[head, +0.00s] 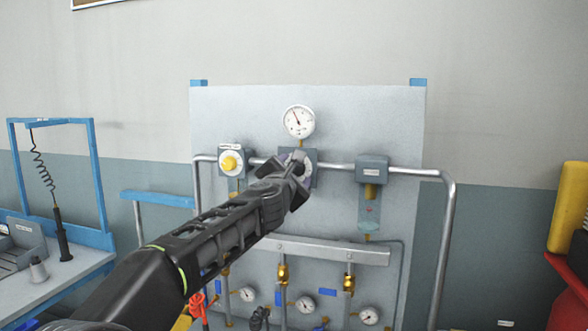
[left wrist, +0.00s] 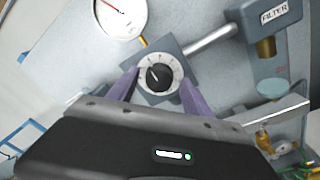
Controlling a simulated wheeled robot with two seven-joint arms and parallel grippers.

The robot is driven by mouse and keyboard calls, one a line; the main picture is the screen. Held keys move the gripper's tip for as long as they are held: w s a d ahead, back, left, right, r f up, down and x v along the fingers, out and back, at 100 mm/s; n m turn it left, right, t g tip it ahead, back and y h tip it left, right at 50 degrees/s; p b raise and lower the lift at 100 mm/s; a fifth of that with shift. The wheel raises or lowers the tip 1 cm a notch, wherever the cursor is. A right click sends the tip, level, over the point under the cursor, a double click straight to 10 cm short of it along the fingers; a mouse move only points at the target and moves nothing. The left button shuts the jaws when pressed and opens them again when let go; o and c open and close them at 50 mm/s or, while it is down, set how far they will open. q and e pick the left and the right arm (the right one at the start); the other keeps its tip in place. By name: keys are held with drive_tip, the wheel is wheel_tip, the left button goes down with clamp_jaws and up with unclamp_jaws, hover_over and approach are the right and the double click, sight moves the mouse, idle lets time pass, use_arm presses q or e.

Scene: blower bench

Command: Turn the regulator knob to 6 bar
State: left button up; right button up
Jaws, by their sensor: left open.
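The regulator knob (left wrist: 158,76) is black with a pale pointer line, set in a white marked dial on a grey block. In the head view the regulator block (head: 312,156) is mostly hidden behind my left gripper (head: 296,170). In the left wrist view my left gripper (left wrist: 158,92) is open, one purple finger on each side of the dial. I cannot tell whether the fingers touch it. The pressure gauge (head: 299,121) sits above the regulator; its needle points to the upper left. My right gripper is not in view.
A yellow knob (head: 229,163) on a white dial is left of the regulator. The filter (head: 372,170) is to the right, joined by a grey pipe (head: 447,230). Below are a metal rail (head: 330,251), brass valves (head: 349,281) and small gauges (head: 369,316).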

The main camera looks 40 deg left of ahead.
use_arm(q)
drive_tip(key=shift+w+a, duration=0.15)
drive_tip(key=shift+w, duration=0.1)
clamp_jaws()
idle(0.5)
